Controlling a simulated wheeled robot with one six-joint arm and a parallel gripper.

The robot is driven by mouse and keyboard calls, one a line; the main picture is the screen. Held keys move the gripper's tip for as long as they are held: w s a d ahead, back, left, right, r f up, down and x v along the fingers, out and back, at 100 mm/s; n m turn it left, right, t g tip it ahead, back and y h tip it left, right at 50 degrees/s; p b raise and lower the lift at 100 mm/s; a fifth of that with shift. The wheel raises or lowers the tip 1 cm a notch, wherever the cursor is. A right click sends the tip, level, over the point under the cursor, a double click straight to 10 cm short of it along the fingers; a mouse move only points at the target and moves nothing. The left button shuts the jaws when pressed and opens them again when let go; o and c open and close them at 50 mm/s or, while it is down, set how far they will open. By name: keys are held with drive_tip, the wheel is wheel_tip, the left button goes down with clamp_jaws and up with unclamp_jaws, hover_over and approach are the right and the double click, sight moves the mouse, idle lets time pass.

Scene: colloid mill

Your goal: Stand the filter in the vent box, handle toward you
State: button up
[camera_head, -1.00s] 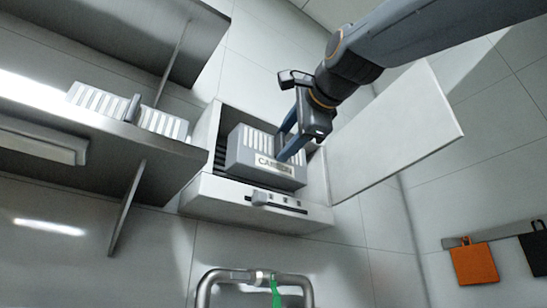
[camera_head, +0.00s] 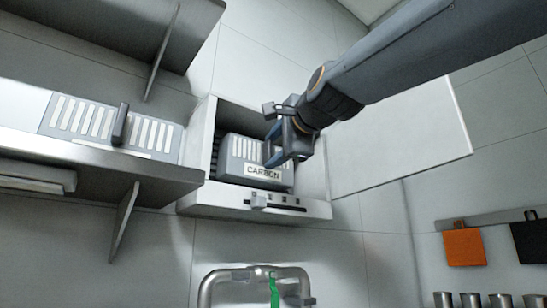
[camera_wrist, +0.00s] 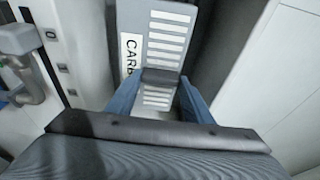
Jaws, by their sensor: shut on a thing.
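The grey filter (camera_head: 236,152) with white slots and a CARBON label stands in the open vent box (camera_head: 203,145), its slotted face outward. It also shows in the wrist view (camera_wrist: 166,38). My gripper (camera_head: 272,152) reaches in from the upper right, its blue fingers at the filter's face. In the wrist view my gripper (camera_wrist: 160,92) is shut on the filter's dark handle (camera_wrist: 161,77), which faces me. The filter's back and the box's depth behind it are hidden.
The box's white door (camera_head: 400,140) hangs open at right. A slider and buttons sit on the front panel (camera_head: 235,202). A second slotted filter (camera_head: 90,130) with a dark handle is on the left shelf (camera_head: 90,160). Below are a tap (camera_head: 230,275) and an orange board (camera_head: 465,247).

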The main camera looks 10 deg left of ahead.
drive_tip(key=shift+f, duration=1.7)
drive_tip(key=shift+f+b, duration=0.15)
drive_tip(key=shift+b, duration=0.15)
drive_tip(key=o, duration=1.2)
drive_tip(key=shift+a, duration=0.1)
drive_tip(key=b+v, duration=0.3)
drive_tip(key=b, duration=0.3)
drive_tip(key=shift+s, duration=0.45)
